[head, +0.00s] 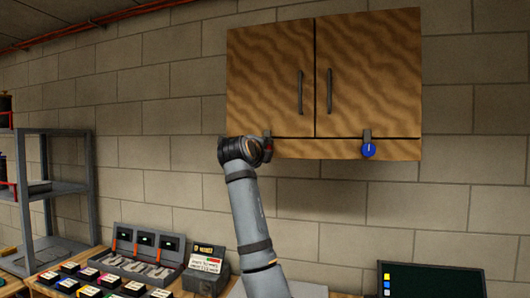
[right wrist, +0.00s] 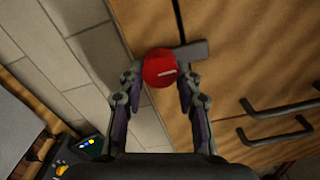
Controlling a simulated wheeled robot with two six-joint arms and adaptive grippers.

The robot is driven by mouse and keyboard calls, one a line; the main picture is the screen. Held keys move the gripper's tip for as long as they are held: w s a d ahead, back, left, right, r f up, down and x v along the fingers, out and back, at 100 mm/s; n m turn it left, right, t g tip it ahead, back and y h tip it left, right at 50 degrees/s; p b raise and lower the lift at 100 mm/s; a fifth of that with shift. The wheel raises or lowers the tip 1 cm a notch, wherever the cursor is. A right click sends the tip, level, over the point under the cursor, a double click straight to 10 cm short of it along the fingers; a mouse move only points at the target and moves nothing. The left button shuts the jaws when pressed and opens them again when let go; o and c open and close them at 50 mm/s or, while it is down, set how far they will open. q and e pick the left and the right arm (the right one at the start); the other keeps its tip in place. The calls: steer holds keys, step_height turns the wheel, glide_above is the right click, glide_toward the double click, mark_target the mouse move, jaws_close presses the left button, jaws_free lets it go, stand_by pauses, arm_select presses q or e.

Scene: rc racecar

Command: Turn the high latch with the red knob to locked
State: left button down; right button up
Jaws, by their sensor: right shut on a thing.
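The red knob (right wrist: 159,70) sits between the two fingers of my right gripper (right wrist: 160,78) in the right wrist view, and the fingers are shut on it. A short white mark shows on its face. Its grey latch bar (right wrist: 192,50) extends to the right there, roughly along the direction of the door handles. In the head view only a sliver of the red knob shows behind my right wrist, at the cabinet's lower left. The latch bar (head: 268,134) points up there, across the gap under the left door. My left gripper is not in view.
The wooden wall cabinet (head: 270,75) has two handled doors. A second latch with a blue knob (head: 369,150) is at its lower right, bar upward. Below are a bench with a charger-like unit (head: 145,252), small boxes and a dark screen (head: 435,282). Grey shelves (head: 52,190) stand left.

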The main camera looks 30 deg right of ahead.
steer(key=shift+f, duration=0.1)
stand_by(0.4)
steer(key=o, duration=1.2)
steer(key=shift+c, duration=0.2)
steer(key=v, duration=1.2)
